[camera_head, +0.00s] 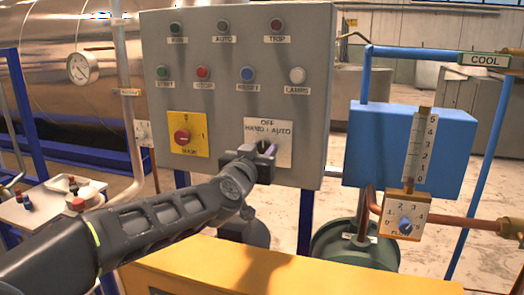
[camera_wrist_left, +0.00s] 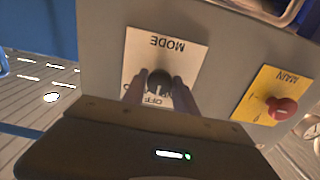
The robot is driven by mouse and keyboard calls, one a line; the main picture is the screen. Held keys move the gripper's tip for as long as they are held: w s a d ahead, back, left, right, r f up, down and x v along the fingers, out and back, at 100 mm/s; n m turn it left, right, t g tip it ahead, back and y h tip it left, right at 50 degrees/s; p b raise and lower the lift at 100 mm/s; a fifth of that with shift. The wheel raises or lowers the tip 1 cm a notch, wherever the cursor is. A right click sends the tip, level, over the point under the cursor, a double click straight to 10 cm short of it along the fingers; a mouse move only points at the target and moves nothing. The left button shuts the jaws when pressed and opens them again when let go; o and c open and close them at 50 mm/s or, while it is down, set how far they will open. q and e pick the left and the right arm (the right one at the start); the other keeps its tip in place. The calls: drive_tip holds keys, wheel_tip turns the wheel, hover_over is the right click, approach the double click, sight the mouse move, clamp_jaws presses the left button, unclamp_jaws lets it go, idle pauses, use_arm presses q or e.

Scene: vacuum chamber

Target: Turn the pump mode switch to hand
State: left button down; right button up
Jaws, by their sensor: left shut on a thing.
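The pump mode switch is a dark round knob (camera_wrist_left: 158,81) on a white plate in the left wrist view, where the plate appears upside down with MODE on it. In the head view the plate (camera_head: 283,130) reads OFF, HAND and AUTO, at the lower right of the grey control panel (camera_head: 238,95). My left gripper (camera_head: 264,152) reaches the plate from below and hides most of the knob. In the left wrist view its two fingers (camera_wrist_left: 159,95) are closed on either side of the knob. The knob's pointer cannot be made out. My right gripper is not in view.
A yellow MAIN plate with a red knob (camera_head: 182,137) sits left of the switch. Buttons and lamps, including a white LAMPS button (camera_head: 297,75), are above. A blue box (camera_head: 385,150) with a gauge stands right. A yellow surface (camera_head: 270,268) lies below.

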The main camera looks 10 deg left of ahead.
use_arm(q)
drive_tip(key=shift+n, duration=0.6)
drive_tip(key=n+b, duration=0.1)
drive_tip(key=n, duration=0.2)
drive_tip(key=shift+n+b, duration=0.6)
drive_tip(key=shift+n, duration=1.9)
drive_tip(key=c, duration=1)
unclamp_jaws()
drive_tip(key=shift+s, duration=0.15)
